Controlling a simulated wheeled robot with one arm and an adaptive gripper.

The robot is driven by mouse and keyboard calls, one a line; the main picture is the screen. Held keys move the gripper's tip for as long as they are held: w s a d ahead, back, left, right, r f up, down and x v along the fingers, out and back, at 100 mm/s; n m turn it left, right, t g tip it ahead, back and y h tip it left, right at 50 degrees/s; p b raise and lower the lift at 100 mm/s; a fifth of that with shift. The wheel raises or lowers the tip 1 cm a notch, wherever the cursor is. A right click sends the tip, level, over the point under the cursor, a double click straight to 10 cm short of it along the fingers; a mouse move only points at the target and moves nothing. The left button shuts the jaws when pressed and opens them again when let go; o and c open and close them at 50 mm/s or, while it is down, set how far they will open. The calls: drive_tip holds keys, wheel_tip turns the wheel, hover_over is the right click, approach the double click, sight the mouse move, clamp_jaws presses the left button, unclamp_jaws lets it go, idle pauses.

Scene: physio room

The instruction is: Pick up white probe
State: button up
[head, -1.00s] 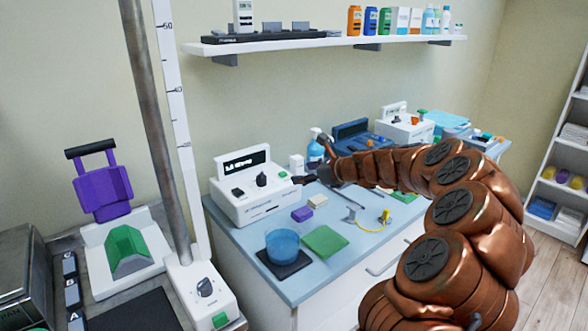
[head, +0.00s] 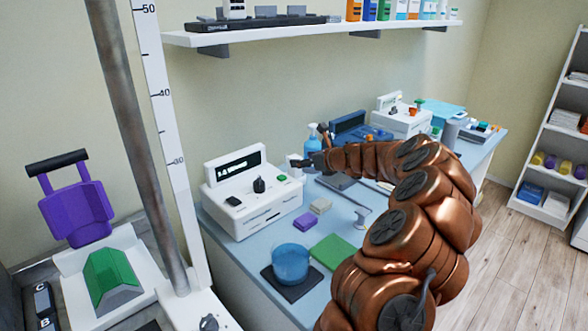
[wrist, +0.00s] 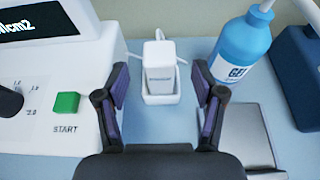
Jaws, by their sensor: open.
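The white probe (wrist: 159,62) stands upright in a small white holder (wrist: 160,98) in the wrist view. In the head view, part of a small white shape that fits it (head: 294,160) shows beside my gripper (head: 304,163). My gripper (wrist: 160,88) is open and empty, with dark, purple-padded fingers to the left and right of the probe in the picture. The fingers look apart from it; how far they are from it in depth I cannot tell. A white cable runs behind the probe.
The white therapy device (head: 250,190) with a green START button (wrist: 66,104) is close on the left. A blue gel bottle (wrist: 240,50) is close on the right. A grey flat plate (wrist: 246,135) lies in front of the bottle.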

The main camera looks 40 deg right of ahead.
drive_tip(key=shift+x, duration=2.5)
drive_tip(key=shift+s, duration=0.1)
clamp_jaws()
